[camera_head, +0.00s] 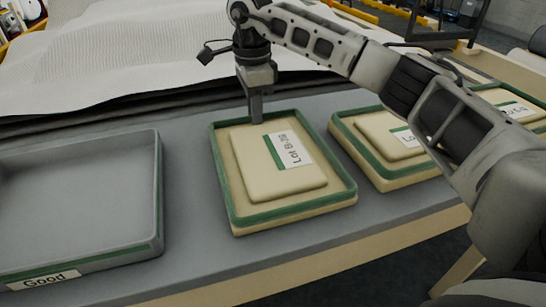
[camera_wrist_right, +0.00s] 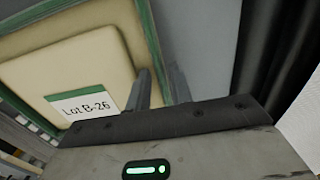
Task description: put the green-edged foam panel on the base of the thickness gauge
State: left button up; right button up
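A cream foam panel with a green edge (camera_head: 236,215) lies on the grey table in the middle of the head view. It has a raised cream middle and a label reading "Lot B-26"; the panel also fills the upper left of the right wrist view (camera_wrist_right: 75,60). My right gripper (camera_head: 256,112) points down at its far edge. In the right wrist view its fingers (camera_wrist_right: 160,88) stand apart, one on each side of the green edge; whether they press on it is not clear. My left gripper and a thickness gauge do not show.
A grey tray (camera_head: 158,200) with a green stripe and a "Good" label stands at the left. Similar green-edged panels (camera_head: 385,182) lie to the right, partly behind my right arm. White wadding (camera_head: 150,55) spreads behind the table. Bare table lies between the tray and the middle panel.

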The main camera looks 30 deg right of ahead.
grip_shut()
